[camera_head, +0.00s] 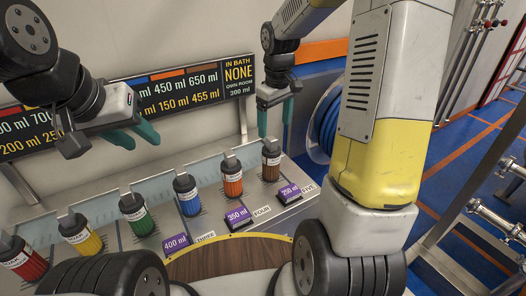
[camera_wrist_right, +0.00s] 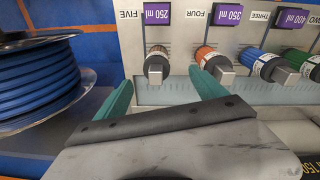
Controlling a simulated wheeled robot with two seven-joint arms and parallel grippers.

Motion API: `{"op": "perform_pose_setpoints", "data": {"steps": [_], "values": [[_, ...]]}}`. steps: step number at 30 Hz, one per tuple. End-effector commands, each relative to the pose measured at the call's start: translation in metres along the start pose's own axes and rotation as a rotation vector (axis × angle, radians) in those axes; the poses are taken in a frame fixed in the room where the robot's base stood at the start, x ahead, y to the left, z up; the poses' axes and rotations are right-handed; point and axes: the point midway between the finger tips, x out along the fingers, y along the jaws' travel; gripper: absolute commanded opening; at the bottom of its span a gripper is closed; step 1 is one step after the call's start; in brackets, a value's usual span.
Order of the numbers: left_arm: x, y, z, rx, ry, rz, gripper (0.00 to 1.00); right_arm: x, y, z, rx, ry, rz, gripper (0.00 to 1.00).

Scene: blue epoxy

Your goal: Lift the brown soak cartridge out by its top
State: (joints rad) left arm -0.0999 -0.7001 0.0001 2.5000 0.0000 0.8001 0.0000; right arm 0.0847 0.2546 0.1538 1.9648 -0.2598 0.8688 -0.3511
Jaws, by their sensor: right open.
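The brown soak cartridge (camera_head: 271,158) stands upright in the last slot at the right of the bath block, its dark grey top free. My right gripper (camera_head: 275,117) is open and empty above it, fingers pointing down. In the right wrist view the brown cartridge (camera_wrist_right: 155,64) lies ahead, between the lines of the two teal fingers of the right gripper (camera_wrist_right: 165,88), apart from both. The finger on the right is close to the orange cartridge's (camera_wrist_right: 207,58) top. My left gripper (camera_head: 134,138) is open and empty, further left above the block, near the sign.
Orange (camera_head: 232,180), blue (camera_head: 187,198), green (camera_head: 136,216), yellow (camera_head: 82,237) and red (camera_head: 28,264) cartridges stand in the row to the left. Purple volume tags (camera_head: 290,193) lie in front. A blue hose reel (camera_head: 328,125) is at right; a sign (camera_head: 190,92) stands behind.

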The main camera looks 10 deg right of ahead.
Motion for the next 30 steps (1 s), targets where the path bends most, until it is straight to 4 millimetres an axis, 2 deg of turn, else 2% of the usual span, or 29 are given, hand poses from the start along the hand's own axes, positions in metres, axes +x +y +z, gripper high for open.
{"op": "perform_pose_setpoints", "data": {"steps": [1, 3, 6, 17, 24, 30], "values": [[0.000, 0.000, 0.000, 0.000, 0.000, 0.000, 0.36, 0.017, 0.004, -0.006, -0.023, -0.024, -0.015, 0.81], [0.000, 0.000, 0.000, 0.000, 0.000, 0.000, 0.36, 0.033, 0.009, -0.012, -0.053, -0.045, -0.026, 0.81], [0.000, 0.000, 0.000, 0.000, 0.000, 0.000, 0.36, 0.048, 0.013, -0.017, -0.080, -0.062, -0.038, 0.81], [0.000, 0.000, 0.000, 0.000, 0.000, 0.000, 0.36, 0.088, 0.014, -0.018, -0.093, -0.072, -0.044, 0.81], [0.000, 0.000, 0.000, 0.000, 0.000, 0.000, 0.36, 0.123, 0.014, -0.019, -0.092, -0.072, -0.044, 0.81], [0.000, 0.000, 0.000, 0.000, 0.000, 0.000, 0.36, 0.133, 0.014, -0.019, -0.093, -0.070, -0.043, 0.81]]}}
